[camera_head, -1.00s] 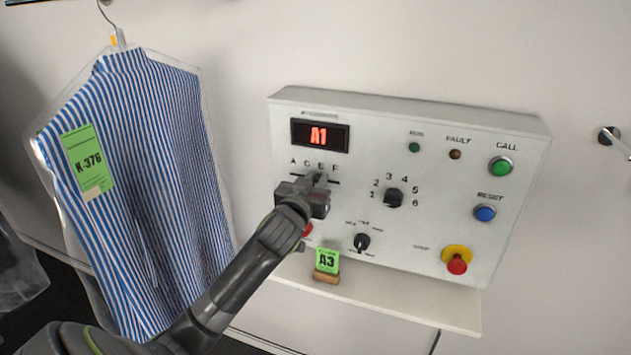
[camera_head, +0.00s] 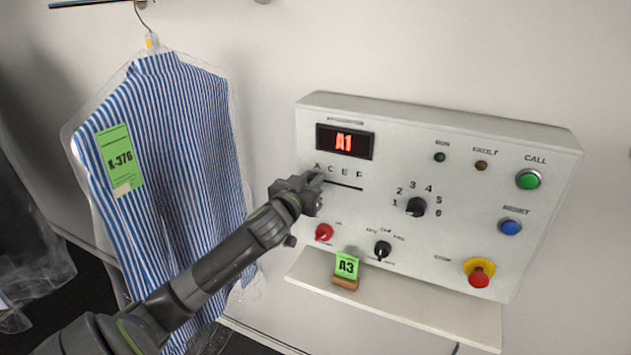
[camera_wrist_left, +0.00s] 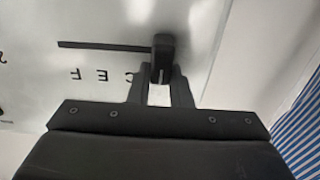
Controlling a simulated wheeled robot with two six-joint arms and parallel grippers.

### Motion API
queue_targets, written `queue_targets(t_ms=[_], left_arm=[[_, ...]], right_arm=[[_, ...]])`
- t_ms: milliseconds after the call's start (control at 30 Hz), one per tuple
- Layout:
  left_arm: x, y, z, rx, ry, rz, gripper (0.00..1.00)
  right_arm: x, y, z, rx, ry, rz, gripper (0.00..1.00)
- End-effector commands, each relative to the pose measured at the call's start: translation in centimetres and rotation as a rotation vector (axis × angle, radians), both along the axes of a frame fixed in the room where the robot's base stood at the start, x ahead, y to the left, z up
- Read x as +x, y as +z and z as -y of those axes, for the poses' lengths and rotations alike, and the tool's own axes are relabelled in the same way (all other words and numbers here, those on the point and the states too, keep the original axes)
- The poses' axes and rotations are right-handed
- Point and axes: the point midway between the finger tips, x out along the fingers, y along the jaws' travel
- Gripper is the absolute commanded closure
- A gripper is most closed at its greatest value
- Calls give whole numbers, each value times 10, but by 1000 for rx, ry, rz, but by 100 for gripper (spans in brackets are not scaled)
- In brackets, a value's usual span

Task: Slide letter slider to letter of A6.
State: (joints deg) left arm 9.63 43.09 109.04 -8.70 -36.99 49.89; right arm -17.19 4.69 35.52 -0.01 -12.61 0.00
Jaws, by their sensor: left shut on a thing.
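The control panel (camera_head: 440,250) has a letter slot marked A, C, E, F under a red display (camera_head: 344,142) reading A1. My left gripper (camera_head: 314,182) is at the slot's left end, near A. In the left wrist view the black letter slider (camera_wrist_left: 164,46) stands between the fingertips of my left gripper (camera_wrist_left: 162,74), which are shut on it. That view is upside down; C, E and F show and A is hidden by a finger. The gripper hides the slider in the head view. My right gripper is not in view.
The number knob (camera_head: 416,207) is right of the slot. A red button (camera_head: 324,232) and a black selector (camera_head: 383,250) sit below. A green A3 tag (camera_head: 346,266) stands on the shelf (camera_head: 400,315). A bagged striped shirt (camera_head: 180,150) hangs at left.

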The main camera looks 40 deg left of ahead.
Motion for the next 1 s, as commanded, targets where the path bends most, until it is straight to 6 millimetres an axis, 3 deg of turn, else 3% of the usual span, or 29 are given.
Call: queue_targets(t_ms=[67,100,267,667,1000], left_arm=[[0,2,-1,7,3,2,100],[0,2,-1,7,3,2,79],[0,2,-1,5,3,1,60],[-6,0,1,4,2,0,60],[-59,-2,13,8,0,-1,60]], right_arm=[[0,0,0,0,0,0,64],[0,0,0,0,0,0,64],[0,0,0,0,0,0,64],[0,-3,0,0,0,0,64],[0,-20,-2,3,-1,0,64]])
